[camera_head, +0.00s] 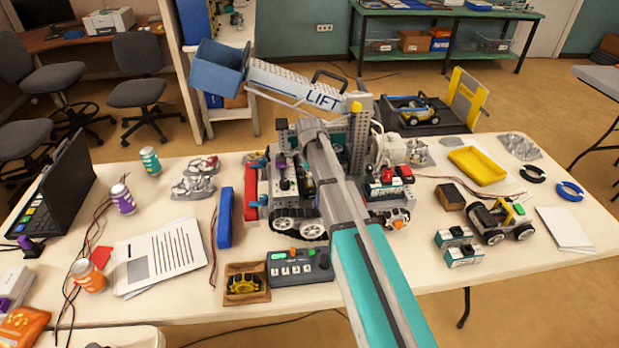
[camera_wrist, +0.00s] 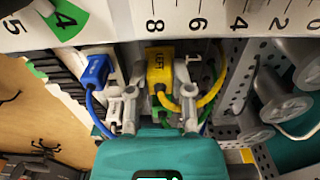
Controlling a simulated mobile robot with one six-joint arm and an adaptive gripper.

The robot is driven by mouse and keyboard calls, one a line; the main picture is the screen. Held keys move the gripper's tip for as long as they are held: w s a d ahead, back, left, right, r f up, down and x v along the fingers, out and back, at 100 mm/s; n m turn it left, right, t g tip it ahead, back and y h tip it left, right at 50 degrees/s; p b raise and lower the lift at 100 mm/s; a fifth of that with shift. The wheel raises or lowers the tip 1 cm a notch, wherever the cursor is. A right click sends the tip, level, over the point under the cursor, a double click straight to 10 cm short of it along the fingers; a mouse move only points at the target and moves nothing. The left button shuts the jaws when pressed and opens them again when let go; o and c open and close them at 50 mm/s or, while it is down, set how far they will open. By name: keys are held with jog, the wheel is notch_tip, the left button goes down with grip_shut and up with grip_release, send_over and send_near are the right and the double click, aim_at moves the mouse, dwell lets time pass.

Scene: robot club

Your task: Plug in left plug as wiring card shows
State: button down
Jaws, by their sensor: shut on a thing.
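My gripper (camera_wrist: 163,76) is shut on a yellow plug (camera_wrist: 160,66) with dark lettering that reads upside down, apparently LEFT. Yellow wire comes from the plug. A blue plug (camera_wrist: 97,72) with a blue wire is beside it on the left, apart from my fingers. The front end of the yellow plug is close to a white numbered strip (camera_wrist: 180,15), and I cannot tell whether it sits in a socket. In the head view my arm reaches over the tracked robot model (camera_head: 300,218), hiding the plugs and fingertips. I cannot make out the wiring card for certain.
A black control box (camera_head: 298,266) and a wooden box (camera_head: 246,283) stand in front. Printed sheets (camera_head: 160,255) lie to the left. In the wrist view, grey rollers (camera_wrist: 270,105) and a perforated beam are close on the right.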

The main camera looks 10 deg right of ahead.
jog(key=shift+c, duration=2.2)
grip_release()
jog(key=shift+r+p, duration=2.95)
jog(key=shift+p, duration=0.1)
